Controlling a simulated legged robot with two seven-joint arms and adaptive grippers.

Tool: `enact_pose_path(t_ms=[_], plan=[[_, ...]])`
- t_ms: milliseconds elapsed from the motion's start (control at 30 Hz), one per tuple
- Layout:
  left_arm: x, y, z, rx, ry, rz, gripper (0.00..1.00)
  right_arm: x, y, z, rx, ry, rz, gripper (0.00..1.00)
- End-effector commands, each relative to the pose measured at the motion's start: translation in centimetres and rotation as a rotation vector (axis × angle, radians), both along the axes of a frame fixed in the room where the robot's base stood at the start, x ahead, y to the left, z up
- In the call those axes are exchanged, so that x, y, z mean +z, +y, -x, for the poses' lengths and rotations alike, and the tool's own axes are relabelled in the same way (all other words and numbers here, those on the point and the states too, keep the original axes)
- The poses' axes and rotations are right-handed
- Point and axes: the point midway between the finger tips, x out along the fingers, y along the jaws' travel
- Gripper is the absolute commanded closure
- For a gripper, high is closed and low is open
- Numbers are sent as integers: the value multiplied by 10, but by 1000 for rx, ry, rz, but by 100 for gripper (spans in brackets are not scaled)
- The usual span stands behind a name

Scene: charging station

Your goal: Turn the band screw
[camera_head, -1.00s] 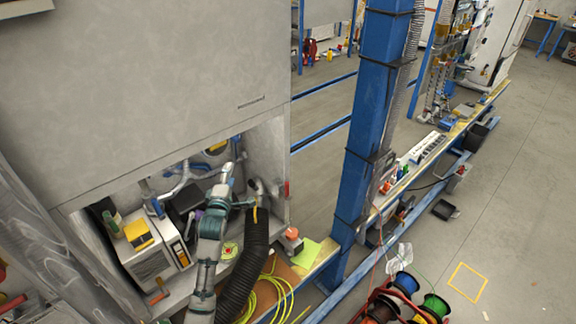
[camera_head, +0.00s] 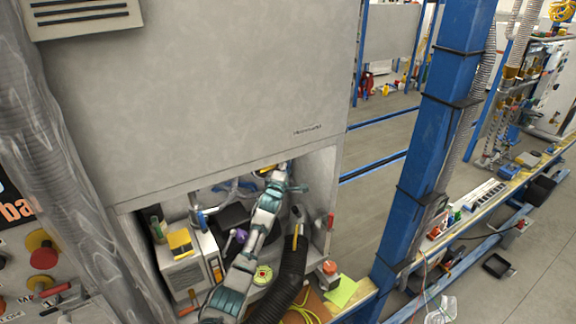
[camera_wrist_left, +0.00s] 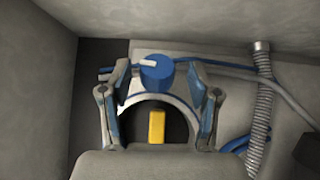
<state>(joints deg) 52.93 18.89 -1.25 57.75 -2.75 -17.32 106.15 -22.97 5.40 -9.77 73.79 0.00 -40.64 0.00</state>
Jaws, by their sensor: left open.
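The band screw (camera_wrist_left: 157,73) has a round blue knob with a pale pointer on it. It sits on top of a light curved band (camera_wrist_left: 183,104) in the left wrist view. My left gripper (camera_wrist_left: 158,80) is open, with one finger to each side of the knob. I cannot tell whether either finger touches it. In the head view my left arm reaches up into the cabinet recess, and the left gripper (camera_head: 283,177) is small near its upper edge. The knob is not clear there. My right gripper is not in view.
A yellow block (camera_wrist_left: 156,127) shows inside the band's dark opening. A ribbed grey hose (camera_wrist_left: 259,100) and blue cables run at the right. In the head view, a thick black hose (camera_head: 290,275) stands right of my arm and a white box (camera_head: 188,265) left of it.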

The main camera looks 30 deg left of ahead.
Motion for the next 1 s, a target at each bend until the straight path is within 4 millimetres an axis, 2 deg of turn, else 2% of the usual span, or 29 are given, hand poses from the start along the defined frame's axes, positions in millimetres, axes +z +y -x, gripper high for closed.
enact_pose_path(t_ms=[200, 567, 667, 800, 833, 1000], plan=[[0, 4, -15, 1, 0, -1, 38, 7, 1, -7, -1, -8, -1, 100], [1, 6, -18, 1, -1, -1, 38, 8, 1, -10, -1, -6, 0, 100], [1, 6, -18, 1, 0, -1, 61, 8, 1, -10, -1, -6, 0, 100], [1, 5, -18, 1, 1, -1, 96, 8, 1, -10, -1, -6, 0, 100], [0, 5, -18, 1, 1, -1, 99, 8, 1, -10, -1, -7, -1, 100], [0, 5, -18, 1, 5, 0, 99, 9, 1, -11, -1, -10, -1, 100]])
